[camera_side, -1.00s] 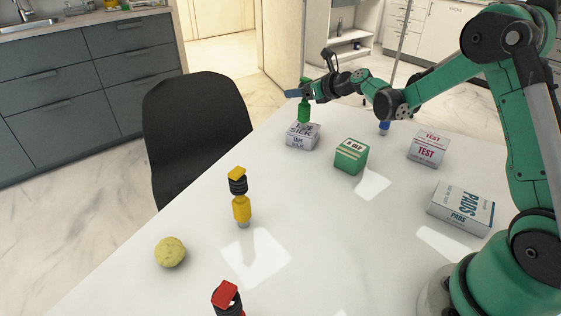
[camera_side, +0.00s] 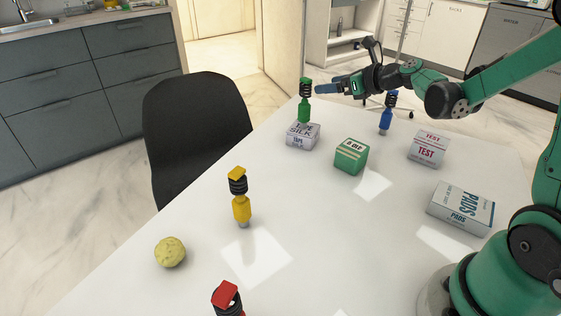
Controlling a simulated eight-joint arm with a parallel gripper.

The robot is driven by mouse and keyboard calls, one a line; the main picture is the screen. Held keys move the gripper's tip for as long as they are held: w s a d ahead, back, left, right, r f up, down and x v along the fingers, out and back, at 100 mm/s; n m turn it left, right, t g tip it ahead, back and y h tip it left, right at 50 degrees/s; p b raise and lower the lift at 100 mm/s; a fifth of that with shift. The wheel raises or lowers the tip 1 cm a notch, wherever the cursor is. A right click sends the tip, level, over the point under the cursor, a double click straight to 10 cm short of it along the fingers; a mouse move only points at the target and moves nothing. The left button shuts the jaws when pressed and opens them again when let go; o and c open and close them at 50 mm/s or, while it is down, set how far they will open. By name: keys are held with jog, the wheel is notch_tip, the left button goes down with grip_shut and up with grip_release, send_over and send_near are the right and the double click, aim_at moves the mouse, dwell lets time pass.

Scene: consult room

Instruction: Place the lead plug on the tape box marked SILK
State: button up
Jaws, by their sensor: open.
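The tape box marked SILK (camera_side: 302,138) is a small white box with dark lettering near the table's far left edge. A green lead plug (camera_side: 304,111) with a black ribbed part stands upright on top of it. My gripper (camera_side: 322,89) is open and empty, just right of the plug's upper part, and appears apart from it. Other plugs stand on the table: a blue one (camera_side: 386,120) at the far side, a yellow one (camera_side: 241,207) at the left middle, and a red-topped one (camera_side: 227,298) cut off by the bottom edge.
A green box (camera_side: 350,157) stands right of the SILK box. A TEST box (camera_side: 428,149) and a PADS box (camera_side: 461,208) lie farther right. A yellow knobbly ball (camera_side: 170,252) sits front left. A black chair (camera_side: 195,140) is beside the table (camera_side: 310,240), whose middle is clear.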

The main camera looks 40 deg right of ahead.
jog(key=s+a+n+g, duration=0.2)
jog(key=s+a+n, duration=0.2)
jog(key=n, duration=0.7)
jog(key=s+a+f+n+g+h, duration=0.1)
jog(key=s+a+n, duration=0.4)
jog(key=n, duration=0.6)
jog(key=s+a+n+g+h, duration=0.1)
jog(key=s+a+n+g, duration=0.2)
jog(key=n, duration=0.9)
jog(key=s+a, duration=0.1)
jog(key=s, duration=0.2)
jog(key=shift+s+a+f, duration=0.25)
jog(key=shift+s, duration=0.1)
